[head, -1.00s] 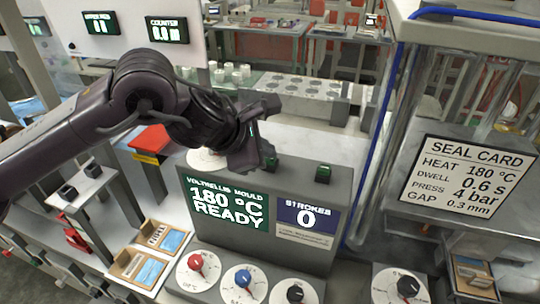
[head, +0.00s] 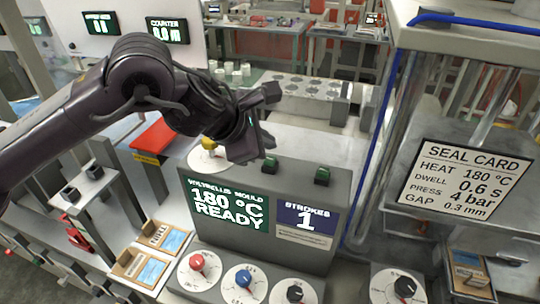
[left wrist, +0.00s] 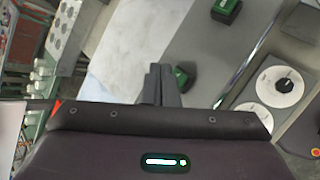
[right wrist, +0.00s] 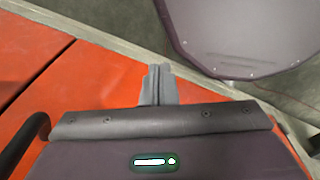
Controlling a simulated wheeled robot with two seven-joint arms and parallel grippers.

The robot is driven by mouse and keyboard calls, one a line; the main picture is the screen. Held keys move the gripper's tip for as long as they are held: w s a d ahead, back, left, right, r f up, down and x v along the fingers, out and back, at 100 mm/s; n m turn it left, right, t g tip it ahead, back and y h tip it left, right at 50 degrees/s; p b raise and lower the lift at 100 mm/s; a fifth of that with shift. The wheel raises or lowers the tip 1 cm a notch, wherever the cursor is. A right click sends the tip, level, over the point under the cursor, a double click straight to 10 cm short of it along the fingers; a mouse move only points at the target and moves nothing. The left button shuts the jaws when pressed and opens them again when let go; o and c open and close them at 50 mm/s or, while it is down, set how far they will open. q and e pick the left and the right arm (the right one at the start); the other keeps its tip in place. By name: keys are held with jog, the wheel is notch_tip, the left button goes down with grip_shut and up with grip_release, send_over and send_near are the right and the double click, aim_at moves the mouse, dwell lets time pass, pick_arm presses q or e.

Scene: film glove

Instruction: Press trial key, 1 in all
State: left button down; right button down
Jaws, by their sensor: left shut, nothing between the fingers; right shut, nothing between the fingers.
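A grey console stands in the middle of the head view, with two green keys on its top, a nearer-left one (head: 270,165) and one to the right (head: 322,176). I cannot read a label on either key. Its green screen (head: 227,208) reads 180 °C READY, and the blue strokes panel (head: 305,220) reads 1. My left gripper (head: 246,157) is shut and empty, just beside the left key. In the left wrist view its fingertips (left wrist: 160,72) appear close to a green key (left wrist: 182,77); contact cannot be told. My right gripper (right wrist: 157,72) is shut and empty, away from the console.
Red (head: 198,262), blue (head: 243,278) and black (head: 295,292) knobs line the console front. A yellow knob (head: 208,143) sits behind its left end. A seal card (head: 466,178) hangs on the machine at right. Orange surfaces (right wrist: 90,75) lie below my right gripper.

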aim_at(266, 161)
pick_arm(q)
notch_tip(266, 161, up, 4)
jog(key=shift+r+p, duration=0.1)
jog(key=shift+p, duration=0.9)
